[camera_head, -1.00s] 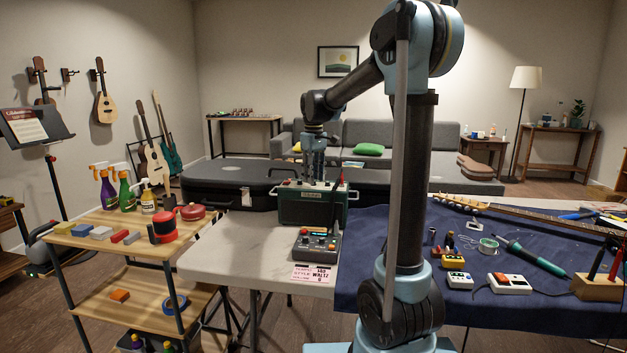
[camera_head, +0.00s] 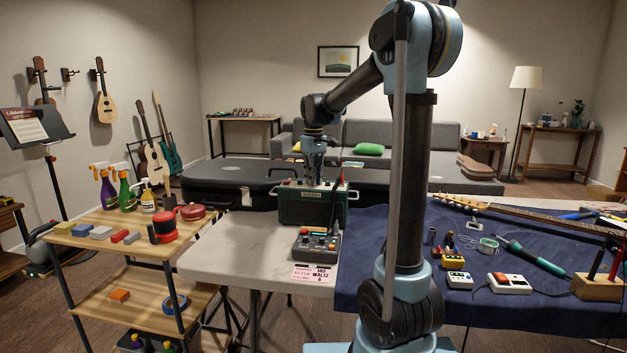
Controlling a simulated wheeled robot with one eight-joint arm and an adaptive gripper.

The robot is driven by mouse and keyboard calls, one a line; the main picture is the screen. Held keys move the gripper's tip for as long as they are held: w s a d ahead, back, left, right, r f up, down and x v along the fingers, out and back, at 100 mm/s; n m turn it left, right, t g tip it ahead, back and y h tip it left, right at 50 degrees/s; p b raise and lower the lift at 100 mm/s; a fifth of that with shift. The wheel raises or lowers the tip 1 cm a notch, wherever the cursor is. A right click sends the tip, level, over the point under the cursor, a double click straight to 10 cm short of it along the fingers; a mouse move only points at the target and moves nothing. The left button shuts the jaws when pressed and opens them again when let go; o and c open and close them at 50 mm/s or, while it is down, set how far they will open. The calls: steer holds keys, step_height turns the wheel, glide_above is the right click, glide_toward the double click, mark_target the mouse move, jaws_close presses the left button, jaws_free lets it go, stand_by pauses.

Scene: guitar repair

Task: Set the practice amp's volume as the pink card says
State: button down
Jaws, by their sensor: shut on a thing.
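The practice amp (camera_head: 300,208) is a dark green box standing on the white table, with its controls along the top. My gripper (camera_head: 316,182) points down at the top of the amp, its fingers close together at the control panel. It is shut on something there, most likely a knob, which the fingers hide. The pink card (camera_head: 313,275) lies flat at the table's front edge. Its larger words seem to read "WALTZ" with a number below; the rest is too small to read surely. The amp's volume setting cannot be made out.
A grey box with coloured buttons (camera_head: 317,245) sits between amp and card. A black guitar case (camera_head: 230,172) lies behind the amp at left. A blue cloth (camera_head: 400,290) with tools covers the table's right. The white table (camera_head: 235,250) is bare left of the amp.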

steer(key=shift+m, duration=0.5)
steer(key=c, duration=1.6)
jaws_free()
steer(key=shift+o, duration=0.2)
step_height(320, 180, up, 12)
steer(key=shift+w, duration=0.1)
